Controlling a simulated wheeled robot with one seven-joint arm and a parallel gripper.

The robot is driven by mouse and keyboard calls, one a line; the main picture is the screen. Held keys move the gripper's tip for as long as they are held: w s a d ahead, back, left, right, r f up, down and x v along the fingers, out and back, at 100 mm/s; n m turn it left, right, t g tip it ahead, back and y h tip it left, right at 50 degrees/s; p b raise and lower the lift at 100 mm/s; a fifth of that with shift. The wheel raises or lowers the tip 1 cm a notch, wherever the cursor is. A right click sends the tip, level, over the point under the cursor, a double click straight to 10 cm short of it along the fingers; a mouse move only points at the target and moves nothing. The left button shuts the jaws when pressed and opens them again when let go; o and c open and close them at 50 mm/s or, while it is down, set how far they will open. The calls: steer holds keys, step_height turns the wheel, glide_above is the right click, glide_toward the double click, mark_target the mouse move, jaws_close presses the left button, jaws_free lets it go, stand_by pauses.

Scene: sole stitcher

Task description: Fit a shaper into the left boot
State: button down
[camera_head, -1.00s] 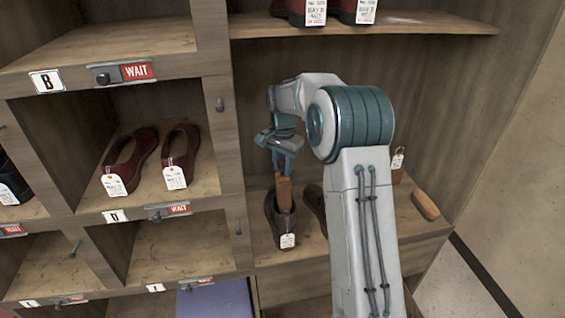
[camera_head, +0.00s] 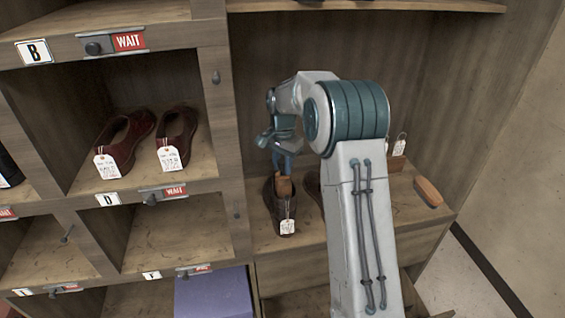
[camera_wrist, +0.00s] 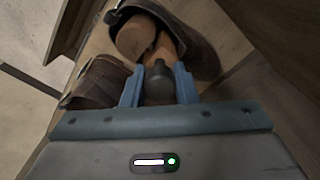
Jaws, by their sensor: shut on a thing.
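A dark brown boot (camera_head: 279,217) with a white tag stands on the shelf, the left one of a pair in the head view. A wooden shaper (camera_head: 284,187) stands upright in its opening, mostly sunk inside. My gripper (camera_head: 284,160) is directly above, shut on the shaper. In the wrist view the blue fingers (camera_wrist: 158,88) close around the shaper's dark knob, and the wooden shaper (camera_wrist: 135,38) lies within the boot's collar (camera_wrist: 205,60). How deep its tip sits is hidden. The second boot (camera_head: 313,187) is partly hidden behind my arm; it shows in the wrist view (camera_wrist: 97,82).
A brown wooden block (camera_head: 428,191) lies at the shelf's right. A tagged item (camera_head: 396,163) is partly hidden behind my arm. A wooden divider (camera_head: 236,150) stands left of the boot, with red shoes (camera_head: 175,140) in a cubby beyond. A purple box (camera_head: 213,293) is below.

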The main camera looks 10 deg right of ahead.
mark_target(283, 174)
steer(key=shift+f+b, duration=0.8)
steer(key=shift+f, duration=0.7)
steer(key=c, duration=1.1)
jaws_free()
steer(key=shift+o, duration=0.2)
